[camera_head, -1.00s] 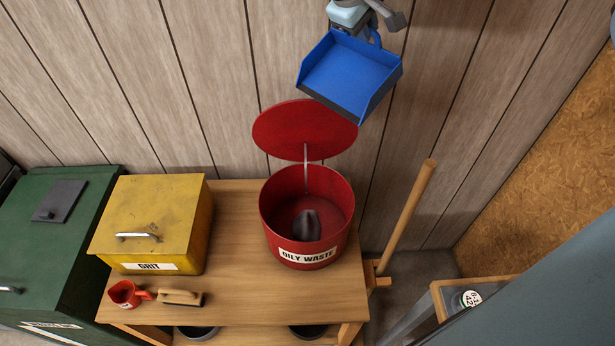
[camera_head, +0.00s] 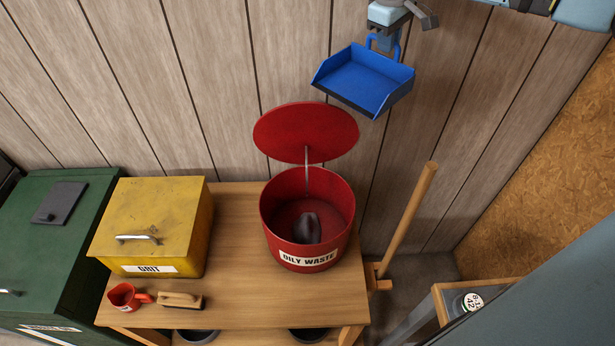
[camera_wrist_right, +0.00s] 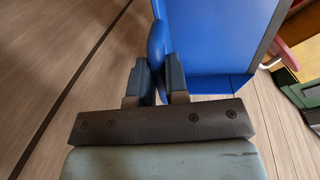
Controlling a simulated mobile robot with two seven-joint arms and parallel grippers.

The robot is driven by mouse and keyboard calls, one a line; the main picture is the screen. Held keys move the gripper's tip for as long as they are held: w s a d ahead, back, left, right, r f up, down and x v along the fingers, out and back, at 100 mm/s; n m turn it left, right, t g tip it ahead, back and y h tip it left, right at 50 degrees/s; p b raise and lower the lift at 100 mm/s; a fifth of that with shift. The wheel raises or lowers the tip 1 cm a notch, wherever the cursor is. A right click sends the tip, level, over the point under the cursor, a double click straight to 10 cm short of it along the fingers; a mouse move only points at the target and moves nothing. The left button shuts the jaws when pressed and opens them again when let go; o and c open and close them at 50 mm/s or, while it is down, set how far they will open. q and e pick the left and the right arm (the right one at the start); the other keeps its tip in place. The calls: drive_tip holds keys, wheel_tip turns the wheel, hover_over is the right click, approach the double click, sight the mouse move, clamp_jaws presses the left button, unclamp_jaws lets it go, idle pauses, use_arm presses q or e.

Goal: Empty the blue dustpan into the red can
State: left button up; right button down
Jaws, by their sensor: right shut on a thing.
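My right gripper (camera_head: 383,40) is at the top of the head view, shut on the handle of the blue dustpan (camera_head: 365,77). The dustpan hangs in the air above and to the right of the red can, its open side facing the lower left. Its visible pan floor looks bare. The wrist view shows the gripper (camera_wrist_right: 160,82) closed around the handle of the dustpan (camera_wrist_right: 215,35). The red can (camera_head: 306,218), labelled OILY WASTE, stands on the bench with its lid (camera_head: 305,132) raised. A dark lump (camera_head: 307,228) lies inside it. My left gripper is not seen.
The wooden bench (camera_head: 236,290) also holds a yellow GRIT box (camera_head: 152,222), a red scoop or mug (camera_head: 124,296) and a brush (camera_head: 181,300). A green bin (camera_head: 60,245) stands at left. A wooden pole (camera_head: 408,220) rises right of the can. The plank wall is behind.

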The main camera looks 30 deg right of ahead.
drive_tip(key=shift+d, duration=0.1)
drive_tip(key=shift+w+r, duration=0.1)
drive_tip(key=shift+r, duration=2.35)
drive_tip(key=shift+f, duration=0.1)
